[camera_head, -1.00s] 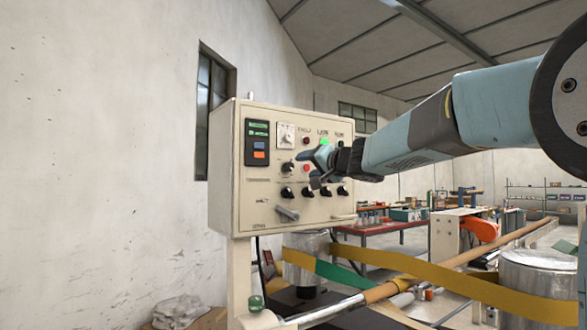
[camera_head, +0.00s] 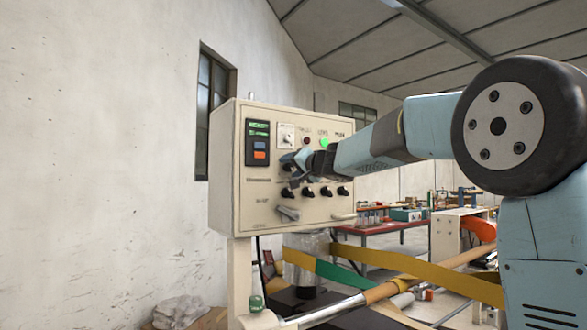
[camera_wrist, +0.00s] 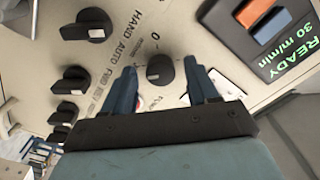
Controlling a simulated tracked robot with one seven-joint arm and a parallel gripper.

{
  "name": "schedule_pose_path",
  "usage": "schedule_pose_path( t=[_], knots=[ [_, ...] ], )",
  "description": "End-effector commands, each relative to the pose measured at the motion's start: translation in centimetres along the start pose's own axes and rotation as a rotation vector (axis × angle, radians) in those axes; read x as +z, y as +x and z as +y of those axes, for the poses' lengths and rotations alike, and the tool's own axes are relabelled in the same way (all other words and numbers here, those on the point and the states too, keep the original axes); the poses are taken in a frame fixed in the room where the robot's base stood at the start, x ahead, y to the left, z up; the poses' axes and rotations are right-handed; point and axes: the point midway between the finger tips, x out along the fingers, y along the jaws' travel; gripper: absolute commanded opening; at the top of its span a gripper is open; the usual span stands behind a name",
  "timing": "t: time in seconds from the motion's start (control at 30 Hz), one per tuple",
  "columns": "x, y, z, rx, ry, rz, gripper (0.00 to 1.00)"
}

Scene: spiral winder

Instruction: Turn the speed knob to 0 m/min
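The speed knob (camera_wrist: 160,71) is a small black round knob on the beige control panel (camera_head: 296,199). A "0" is printed on the panel close to it. In the wrist view my gripper (camera_wrist: 164,72) is open, with one blue-grey fingertip on each side of the knob and a visible gap on both sides. In the head view my gripper (camera_head: 288,166) is at the panel and covers the knob. The display (camera_wrist: 290,45) reads "READY" and "30 m/min" in green; it also shows in the head view (camera_head: 258,129).
A row of black selector knobs (camera_head: 308,192) sits just below my gripper, with a grey lever handle (camera_head: 287,213) under it. A lit green lamp (camera_head: 325,144) is above. Yellow and green strip (camera_head: 345,274) and a roller run below the panel.

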Motion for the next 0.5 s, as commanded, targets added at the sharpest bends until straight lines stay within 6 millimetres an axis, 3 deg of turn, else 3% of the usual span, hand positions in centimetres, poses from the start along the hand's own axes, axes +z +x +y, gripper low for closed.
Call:
schedule_pose_path(
  t=[0.07, 0.5],
  knots=[
    [-0.02, -0.02, 0.02, 0.0, 0.0, 0.0, 0.51],
    [-0.06, -0.05, 0.12, 0.002, 0.0, 0.001, 0.09]
  ],
)
